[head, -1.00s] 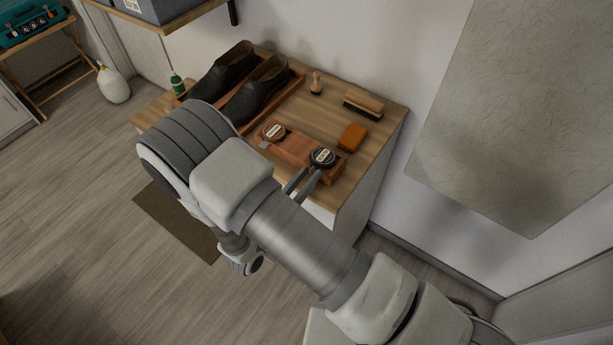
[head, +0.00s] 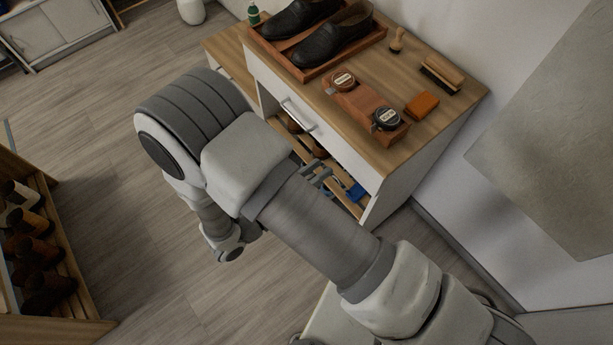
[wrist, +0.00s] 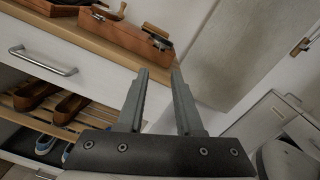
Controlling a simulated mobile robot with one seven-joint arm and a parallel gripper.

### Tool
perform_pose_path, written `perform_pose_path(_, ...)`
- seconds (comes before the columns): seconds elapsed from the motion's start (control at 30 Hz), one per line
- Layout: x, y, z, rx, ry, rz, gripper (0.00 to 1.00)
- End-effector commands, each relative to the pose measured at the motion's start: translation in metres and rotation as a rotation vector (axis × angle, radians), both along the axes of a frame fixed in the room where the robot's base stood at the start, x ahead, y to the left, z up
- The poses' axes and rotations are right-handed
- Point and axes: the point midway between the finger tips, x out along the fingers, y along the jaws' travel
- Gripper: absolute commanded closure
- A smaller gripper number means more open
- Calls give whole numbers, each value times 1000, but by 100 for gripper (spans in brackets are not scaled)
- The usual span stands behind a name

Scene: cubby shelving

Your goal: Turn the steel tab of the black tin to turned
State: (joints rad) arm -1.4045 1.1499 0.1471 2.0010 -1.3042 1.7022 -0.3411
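The black tin (head: 386,119) sits at the right end of a reddish wooden block (head: 366,106) on top of the cabinet. It has a dark lid with a pale label; its steel tab is too small to make out. My gripper (head: 318,174) is off the cabinet's front, below the top and apart from the tins. In the wrist view my gripper (wrist: 157,72) has two grey fingers spread apart with nothing between them. The wooden block (wrist: 112,34) shows beyond the fingertips, with the black tin (wrist: 161,43) at its right end.
Black shoes stand in a wooden tray (head: 312,72) at the left of the top. An orange block (head: 422,105), a brush (head: 441,73) and a small dauber (head: 397,40) lie behind and right. The drawer handle (head: 298,114) juts from the cabinet front. Floor in front is open.

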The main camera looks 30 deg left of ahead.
Motion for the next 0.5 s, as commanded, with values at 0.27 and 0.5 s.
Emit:
perform_pose_path(0.27,-22,9,0,0,0,0,65)
perform_pose_path(0.5,-22,9,0,0,0,-1,65)
